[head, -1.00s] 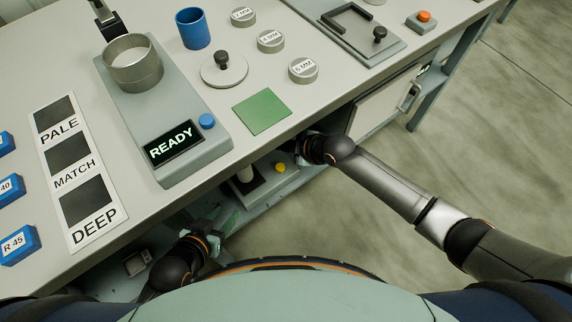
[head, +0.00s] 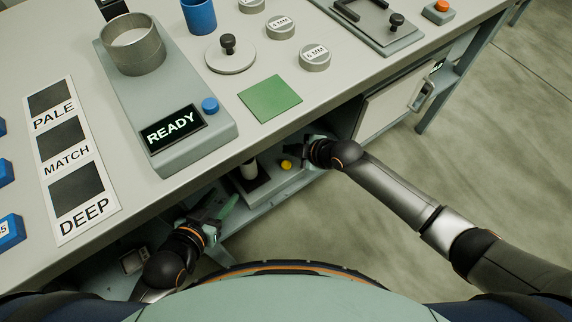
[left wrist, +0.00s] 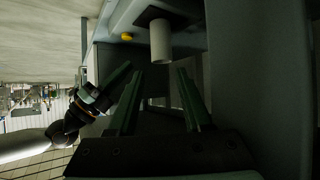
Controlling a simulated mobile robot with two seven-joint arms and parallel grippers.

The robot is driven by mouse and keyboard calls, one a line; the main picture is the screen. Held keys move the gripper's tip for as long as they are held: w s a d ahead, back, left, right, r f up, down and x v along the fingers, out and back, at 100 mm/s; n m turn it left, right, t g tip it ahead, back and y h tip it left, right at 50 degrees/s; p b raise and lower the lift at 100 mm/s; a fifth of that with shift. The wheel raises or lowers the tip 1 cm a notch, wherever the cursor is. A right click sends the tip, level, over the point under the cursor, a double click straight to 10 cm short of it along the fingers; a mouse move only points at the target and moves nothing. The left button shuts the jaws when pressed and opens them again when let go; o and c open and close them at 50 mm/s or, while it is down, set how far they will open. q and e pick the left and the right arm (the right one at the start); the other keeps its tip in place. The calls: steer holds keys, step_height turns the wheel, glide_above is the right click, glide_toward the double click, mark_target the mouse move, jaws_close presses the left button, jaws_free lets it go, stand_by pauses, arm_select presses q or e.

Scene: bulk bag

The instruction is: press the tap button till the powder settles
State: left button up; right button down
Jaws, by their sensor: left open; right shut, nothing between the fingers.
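Under the bench, a grey tapping unit (head: 262,200) carries a pale upright cylinder (head: 249,169) and a yellow button (head: 287,165). The left wrist view also shows the cylinder (left wrist: 161,42) and the button (left wrist: 127,37). My left gripper (head: 222,205) is open and empty, in front of the unit and lower left of the cylinder. In the left wrist view, the cylinder shows beyond and between its fingertips (left wrist: 159,75), apart from them. My right gripper (head: 299,153) is shut and empty, just beside the button; contact cannot be told. The powder cannot be seen.
The bench top overhangs the unit. On it are a device reading READY (head: 174,127) with a blue button (head: 210,105), a green square (head: 270,98), a lidded disc (head: 230,58) and a shade card (head: 90,218). Open floor lies to the right.

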mark_target(290, 166)
steer(key=shift+f+b, duration=0.8)
steer(key=shift+f, duration=0.15)
step_height(290, 166, down, 2)
steer(key=shift+f+b, duration=0.2)
steer(key=shift+b, duration=0.5)
arm_select(q)
steer(key=w+r+m+t+h, duration=0.1)
steer(key=w+r+t, duration=0.1)
steer(key=r, duration=0.5)
steer(key=w+r+m+t+h, duration=0.1)
steer(key=w+r+t, duration=0.2)
steer(key=r+t, duration=0.2)
steer(key=shift+w+r, duration=0.35)
steer(key=shift+r, duration=1.4)
arm_select(e)
steer(key=shift+f, duration=0.2)
arm_select(q)
steer(key=shift+f, duration=0.1)
arm_select(e)
steer(key=shift+f, duration=0.1)
arm_select(q)
steer(key=shift+f+b, duration=0.25)
steer(key=shift+b, duration=0.15)
arm_select(e)
steer(key=shift+f, duration=0.3)
